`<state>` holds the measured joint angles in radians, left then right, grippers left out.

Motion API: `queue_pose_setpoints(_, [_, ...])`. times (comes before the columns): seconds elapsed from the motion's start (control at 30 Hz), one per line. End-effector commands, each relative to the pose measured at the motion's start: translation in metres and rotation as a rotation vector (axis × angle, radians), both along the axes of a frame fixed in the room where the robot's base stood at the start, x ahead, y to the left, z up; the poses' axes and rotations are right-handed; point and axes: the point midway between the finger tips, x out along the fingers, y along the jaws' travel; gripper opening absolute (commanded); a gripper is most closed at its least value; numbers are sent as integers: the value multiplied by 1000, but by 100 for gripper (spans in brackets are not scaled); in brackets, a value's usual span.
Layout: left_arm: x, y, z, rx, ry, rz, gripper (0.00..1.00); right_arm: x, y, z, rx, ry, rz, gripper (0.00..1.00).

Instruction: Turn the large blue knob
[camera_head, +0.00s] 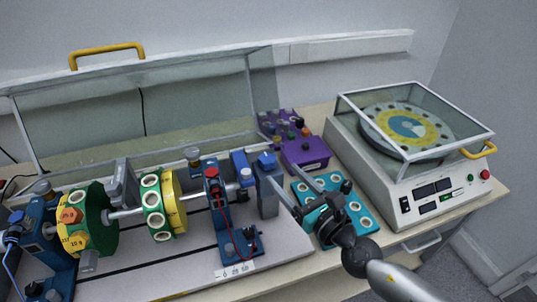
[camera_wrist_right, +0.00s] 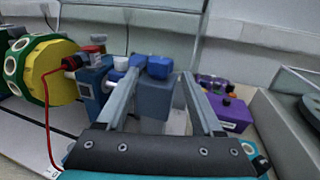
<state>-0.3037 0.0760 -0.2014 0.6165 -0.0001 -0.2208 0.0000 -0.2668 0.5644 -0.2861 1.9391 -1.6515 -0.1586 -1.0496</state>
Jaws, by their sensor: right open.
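The large blue knob (camera_head: 266,158) sits on top of a grey upright block (camera_head: 268,197) at the right end of the shaft rig. In the right wrist view the knob (camera_wrist_right: 160,67) shows near the middle, between the tips of my two fingers. My right gripper (camera_head: 286,177) comes in from the lower right, open and empty, its fingers pointing toward the block. One finger overlaps the block's right side in the head view; I cannot tell whether it touches. My left gripper is not in view.
A teal tray (camera_head: 365,226) with white rings lies under my right gripper. A purple box (camera_head: 305,154) stands behind it. A white machine with a clear lid (camera_head: 415,190) stands at right. The rig's raised clear cover (camera_head: 150,105) stands behind, and green-yellow discs (camera_head: 165,203) are at left.

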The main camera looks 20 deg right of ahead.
Motion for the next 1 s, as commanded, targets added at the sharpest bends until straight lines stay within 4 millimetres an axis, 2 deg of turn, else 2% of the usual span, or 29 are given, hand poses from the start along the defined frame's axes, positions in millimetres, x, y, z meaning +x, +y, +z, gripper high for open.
queue_pose_setpoints(0.3, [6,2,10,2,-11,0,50,45,14,1,2,-2,-1,68])
queue_pose_setpoints(0.5, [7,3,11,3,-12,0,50,64,19,0,1,-1,0,68])
queue_pose_setpoints(0.93, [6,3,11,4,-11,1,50,72,22,0,0,0,1,68])
queue_pose_setpoints(1.0, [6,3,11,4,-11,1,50,72,22,0,1,0,0,63])
